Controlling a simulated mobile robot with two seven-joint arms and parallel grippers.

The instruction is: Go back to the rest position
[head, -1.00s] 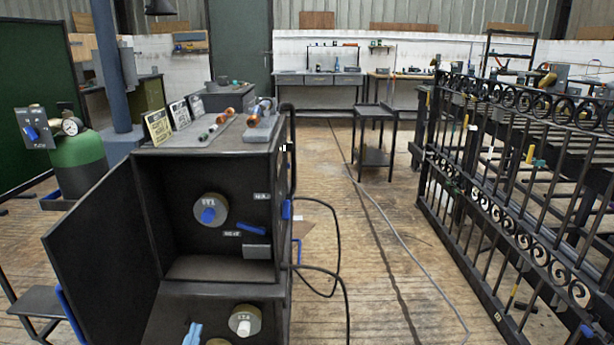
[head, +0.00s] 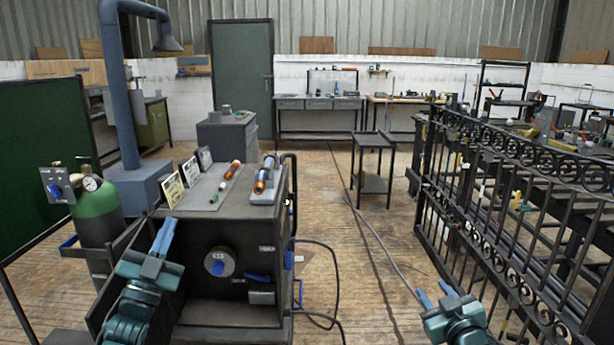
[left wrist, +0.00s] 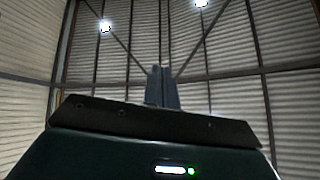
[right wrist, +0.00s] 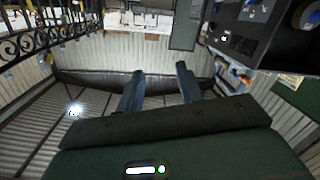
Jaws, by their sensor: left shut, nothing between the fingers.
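My left gripper (head: 163,236) is raised in front of the left side of the black welding cabinet (head: 240,315), with its blue fingers together and empty. In the left wrist view its fingers (left wrist: 163,88) are shut and point toward the corrugated wall and roof. My right gripper (head: 436,293) is low at the front right, between the cabinet and the iron gate (head: 500,190). Its fingers stand apart, and in the right wrist view there is a clear, empty gap between the fingers (right wrist: 160,85). Neither gripper touches anything that I can see.
A green gas cylinder (head: 97,215) stands left of the cabinet. Torches (head: 263,178) and small cards (head: 173,188) lie or stand on the cabinet top. A black cable (head: 336,275) loops on the floor. A small black table (head: 373,165) stands behind. The floor between cabinet and gate is fairly clear.

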